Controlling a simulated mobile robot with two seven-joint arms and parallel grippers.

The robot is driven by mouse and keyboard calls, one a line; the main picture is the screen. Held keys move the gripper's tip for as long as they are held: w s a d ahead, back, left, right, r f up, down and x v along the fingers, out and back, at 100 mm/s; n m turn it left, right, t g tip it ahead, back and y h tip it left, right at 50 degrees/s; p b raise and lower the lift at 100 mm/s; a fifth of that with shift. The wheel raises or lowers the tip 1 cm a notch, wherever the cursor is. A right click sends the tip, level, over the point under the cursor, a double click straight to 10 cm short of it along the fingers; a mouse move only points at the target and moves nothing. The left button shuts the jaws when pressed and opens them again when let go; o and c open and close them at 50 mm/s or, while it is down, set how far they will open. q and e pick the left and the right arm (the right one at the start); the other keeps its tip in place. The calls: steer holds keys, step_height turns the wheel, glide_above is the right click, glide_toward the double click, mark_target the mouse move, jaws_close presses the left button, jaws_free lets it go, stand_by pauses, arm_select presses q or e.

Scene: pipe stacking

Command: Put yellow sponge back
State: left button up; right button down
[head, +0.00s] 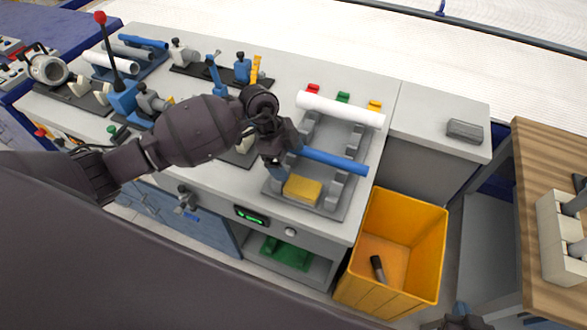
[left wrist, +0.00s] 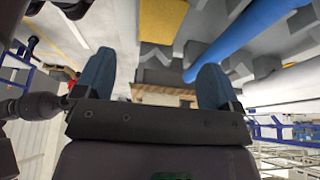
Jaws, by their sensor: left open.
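The yellow sponge (head: 302,190) lies at the front of the grey rack tray (head: 345,208), near its left corner. It also shows at the top of the left wrist view (left wrist: 162,20). My left gripper (head: 281,166) is over the left side of the tray, just behind and left of the sponge. Its blue fingers stand wide apart with nothing between them in the left wrist view (left wrist: 155,76).
A blue pipe (head: 335,162) and a white pipe (head: 340,110) lie across the rack, close to my left gripper. A yellow bin (head: 435,255) holding a dark object stands at the right. A grey block (head: 464,130) lies on the side counter. Tools and fixtures crowd the bench's left.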

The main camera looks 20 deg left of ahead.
arm_select(q)
steer(key=shift+a+r, duration=0.15)
steer(key=shift+r, duration=0.3)
steer(key=s+d+r+n+t+h, duration=0.3)
steer(key=s+d+r+t+h, duration=0.2)
steer(key=d+t+h, duration=0.55)
steer(key=s+a+f+n+t+y, duration=0.1)
steer(key=a+f+n+t+y, duration=0.25)
steer(key=a+n+y, duration=0.2)
steer(key=s+a+f+n+t+y, duration=0.2)
steer(key=a+n+t+y, duration=0.25)
steer(key=a, duration=0.25)
steer(key=s+a+f+n+g+y, duration=0.4)
steer(key=s+a+f+g+y, duration=0.1)
steer(key=s+f, duration=0.5)
steer(key=shift+s+a+g, duration=0.2)
steer(key=shift+a+g, duration=0.6)
steer(key=shift+g, duration=0.05)
